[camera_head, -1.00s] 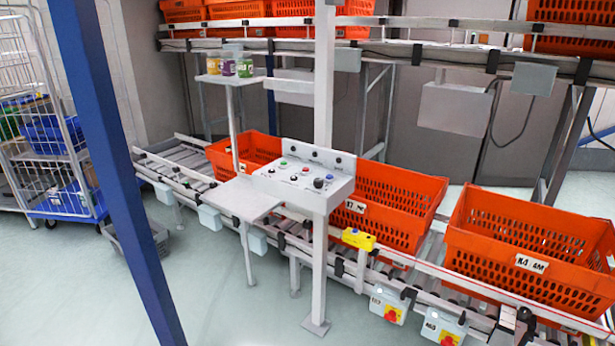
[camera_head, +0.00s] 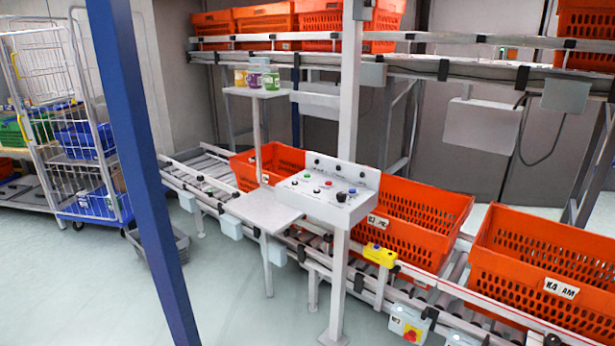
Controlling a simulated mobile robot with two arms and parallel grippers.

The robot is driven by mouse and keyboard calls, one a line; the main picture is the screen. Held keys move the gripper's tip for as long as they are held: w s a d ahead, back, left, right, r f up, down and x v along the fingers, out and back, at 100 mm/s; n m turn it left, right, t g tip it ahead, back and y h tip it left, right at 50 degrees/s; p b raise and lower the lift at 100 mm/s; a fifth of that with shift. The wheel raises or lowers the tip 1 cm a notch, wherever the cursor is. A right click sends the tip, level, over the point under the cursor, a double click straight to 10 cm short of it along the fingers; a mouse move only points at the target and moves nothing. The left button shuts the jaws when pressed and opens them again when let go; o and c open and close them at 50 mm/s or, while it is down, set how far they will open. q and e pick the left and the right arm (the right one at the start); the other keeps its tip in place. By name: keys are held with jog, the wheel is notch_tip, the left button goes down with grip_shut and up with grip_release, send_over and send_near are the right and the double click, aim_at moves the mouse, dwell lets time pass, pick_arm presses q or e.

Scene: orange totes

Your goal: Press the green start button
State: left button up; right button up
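A white control panel (camera_head: 326,208) is fixed to a white post in the middle of the head view. Its sloped face carries a small green button (camera_head: 307,176) near its upper left. Nothing covers the panel. Neither of my grippers shows in this view.
A blue post (camera_head: 142,170) stands in front at left. A white shelf (camera_head: 259,210) juts out left of the panel. Behind are a conveyor with orange totes (camera_head: 527,296) and a yellow box (camera_head: 379,255). A wire cart (camera_head: 80,165) stands at far left. The floor in front is clear.

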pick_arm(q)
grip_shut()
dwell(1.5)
